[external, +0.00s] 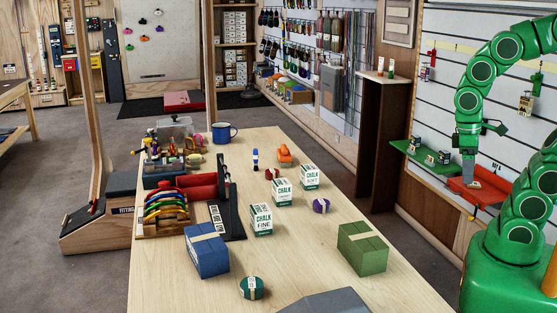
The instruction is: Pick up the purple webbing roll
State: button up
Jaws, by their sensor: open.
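A small purple webbing roll (321,205) with a pale band lies on the wooden table, right of the white chalk boxes and behind the green box. My gripper (469,180) hangs from the green arm at the right, pointing down. It is open and well to the right of the purple roll, beyond the table's right edge. It appears in front of or over the red tray, and I cannot tell how far above it. Nothing shows between its fingers.
White chalk boxes (262,220) stand left of the roll. A green box (362,249), a blue box (206,250) and a round green tin (252,287) sit nearer. A red tray (487,190) and green shelf (408,157) are at the right wall. Bare table surrounds the roll's right side.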

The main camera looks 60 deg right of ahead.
jog(key=m+t+y, duration=0.1)
jog(key=m+y, duration=0.9)
jog(key=m, duration=0.3)
send_over(324, 200)
jog(key=s, duration=1)
notch_tip(324, 200, down, 5)
jog(key=w+d+f+m+t, duration=0.1)
jog(key=w+d+f+m, duration=0.1)
jog(key=w, duration=0.1)
jog(key=w+d+f+m+t+y, duration=0.1)
jog(key=w+d+f+m, duration=0.1)
jog(key=w, duration=0.1)
jog(key=w+d+f+m+t+y, duration=0.1)
jog(key=w+d+f+m, duration=0.1)
jog(key=w+m, duration=0.1)
jog(key=shift+d, duration=0.25)
jog(key=shift+w, duration=0.1)
jog(key=shift+x, duration=1.3)
jog(key=shift+s+x, duration=0.15)
jog(key=shift+x, duration=1.15)
jog(key=shift+s+x, duration=0.15)
jog(key=shift+x, duration=1.1)
